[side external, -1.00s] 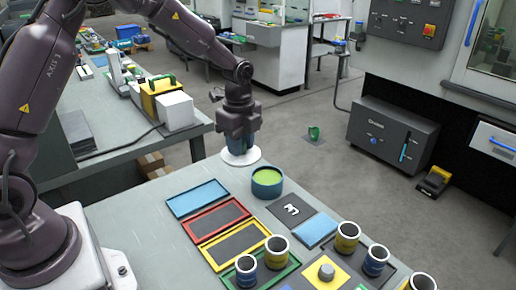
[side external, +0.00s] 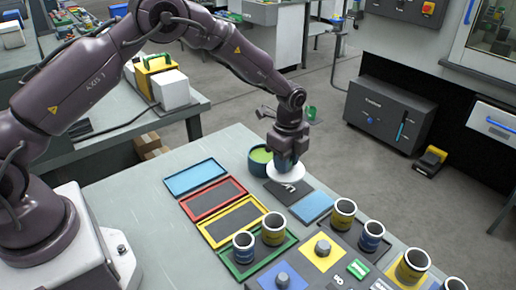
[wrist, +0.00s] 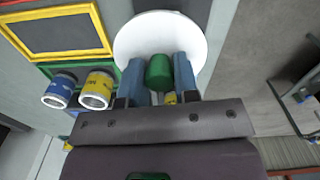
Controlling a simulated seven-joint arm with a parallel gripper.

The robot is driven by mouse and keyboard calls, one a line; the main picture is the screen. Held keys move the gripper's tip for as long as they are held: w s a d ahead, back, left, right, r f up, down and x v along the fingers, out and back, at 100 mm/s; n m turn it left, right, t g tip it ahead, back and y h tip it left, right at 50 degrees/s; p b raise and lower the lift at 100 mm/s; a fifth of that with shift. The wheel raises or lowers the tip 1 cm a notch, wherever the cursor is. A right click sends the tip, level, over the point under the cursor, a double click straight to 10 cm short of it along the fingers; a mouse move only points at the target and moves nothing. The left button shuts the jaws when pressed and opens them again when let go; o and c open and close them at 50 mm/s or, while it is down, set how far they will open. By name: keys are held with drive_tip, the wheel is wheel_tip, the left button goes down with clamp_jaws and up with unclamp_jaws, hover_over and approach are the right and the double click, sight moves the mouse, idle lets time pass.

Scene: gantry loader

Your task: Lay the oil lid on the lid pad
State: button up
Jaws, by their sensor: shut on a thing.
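The oil lid (side external: 286,174) is a white disc with a green knob (wrist: 158,72). It also shows in the wrist view (wrist: 160,27). My gripper (side external: 288,163) is shut on the knob, with blue fingers on both sides of it. The gap between lid and pad is hard to judge.
A blue pad (side external: 313,207) lies right of the dark pad. Blue, red and yellow framed trays (side external: 195,177) lie to the left. Several blue and yellow cups (side external: 273,229) stand toward the front, two on a green tray. The far table edge is close behind the pot.

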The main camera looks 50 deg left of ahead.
drive_tip(key=shift+w+r+n, duration=0.3)
drive_tip(key=shift+w+r, duration=0.1)
drive_tip(key=shift+w, duration=0.45)
drive_tip(key=shift+f, duration=3.05)
drive_tip(key=shift+f, duration=0.25)
drive_tip(key=o, duration=1.3)
drive_tip(key=shift+r, duration=4.55)
